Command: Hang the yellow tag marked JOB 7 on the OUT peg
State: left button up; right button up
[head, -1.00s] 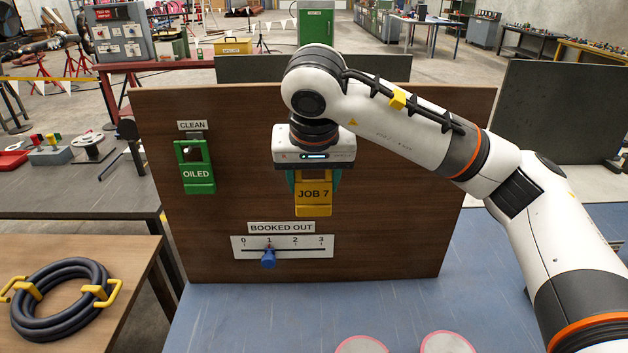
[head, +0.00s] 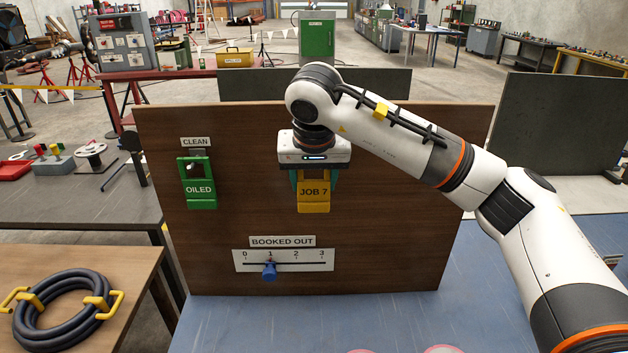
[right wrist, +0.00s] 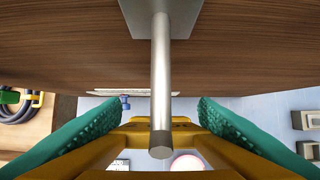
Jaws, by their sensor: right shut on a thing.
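The yellow tag marked JOB 7 (head: 313,193) is upright in front of the wooden board, and it also shows in the right wrist view (right wrist: 215,147). My right gripper (head: 314,176) is shut on it, green fingers at its two sides. In the right wrist view, a round metal peg (right wrist: 161,85) on a plate sticks out from the board towards the tag. The peg's end overlaps the tag's opening there; I cannot tell whether it passes through. In the head view my gripper hides this peg and any OUT label. My left gripper is not in view.
A green OILED tag (head: 196,190) hangs under a CLEAN label on the board (head: 400,220). Below the gripper is the BOOKED OUT scale (head: 310,258) with a blue slider (head: 269,270) near 1. A coiled hose (head: 68,310) lies on the left table. The blue bench (head: 300,325) is mostly clear.

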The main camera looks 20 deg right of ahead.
jog(key=shift+w+d+f, duration=0.2)
jog(key=shift+w, duration=0.5)
jog(key=shift+w+d+f, duration=0.2)
jog(key=shift+w, duration=0.45)
jog(key=o, duration=1.1)
jog(key=shift+c, duration=0.2)
jog(key=shift+r, duration=0.1)
